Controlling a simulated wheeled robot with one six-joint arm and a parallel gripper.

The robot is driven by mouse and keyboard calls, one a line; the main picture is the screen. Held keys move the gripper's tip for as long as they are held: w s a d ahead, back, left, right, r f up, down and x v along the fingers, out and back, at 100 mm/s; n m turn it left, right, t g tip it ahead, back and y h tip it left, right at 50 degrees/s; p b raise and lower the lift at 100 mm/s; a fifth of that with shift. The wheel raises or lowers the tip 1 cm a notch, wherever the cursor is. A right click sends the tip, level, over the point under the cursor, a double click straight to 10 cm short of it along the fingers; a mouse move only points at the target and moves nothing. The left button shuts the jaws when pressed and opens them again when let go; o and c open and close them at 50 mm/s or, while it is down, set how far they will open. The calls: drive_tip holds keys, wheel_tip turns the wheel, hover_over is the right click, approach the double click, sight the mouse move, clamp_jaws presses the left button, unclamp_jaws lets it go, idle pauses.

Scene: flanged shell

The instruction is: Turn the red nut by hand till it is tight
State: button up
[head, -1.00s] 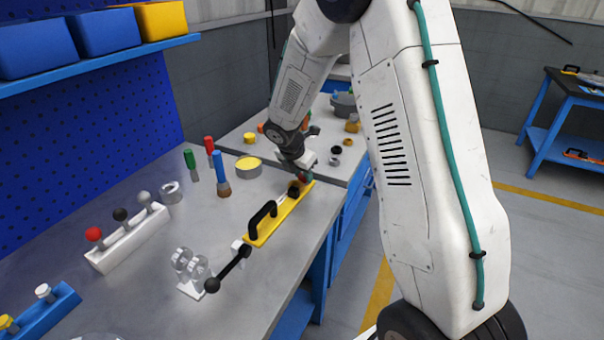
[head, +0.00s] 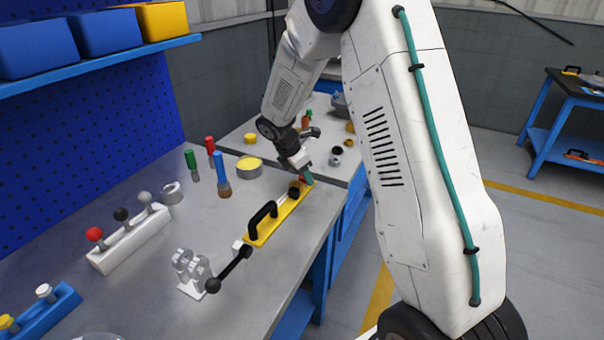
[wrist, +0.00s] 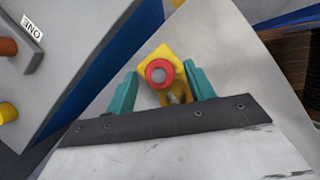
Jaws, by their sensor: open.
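The red nut (wrist: 159,72) is a red ring around a grey stud end, in front of a yellow end piece (wrist: 153,54) in the wrist view. In the head view the nut (head: 304,180) is small and partly hidden at the far end of the yellow plate (head: 262,230), which has a black handle. My gripper (wrist: 161,84) is open, one teal finger on each side of the nut. Gaps show between the nut and both fingers in the wrist view. In the head view my gripper (head: 308,176) is right at the nut.
The bench's right edge runs close beside the plate.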

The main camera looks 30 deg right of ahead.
drive_tip(key=v, duration=0.7)
drive_tip(key=shift+a+r, duration=0.15)
drive_tip(key=shift+r, duration=0.25)
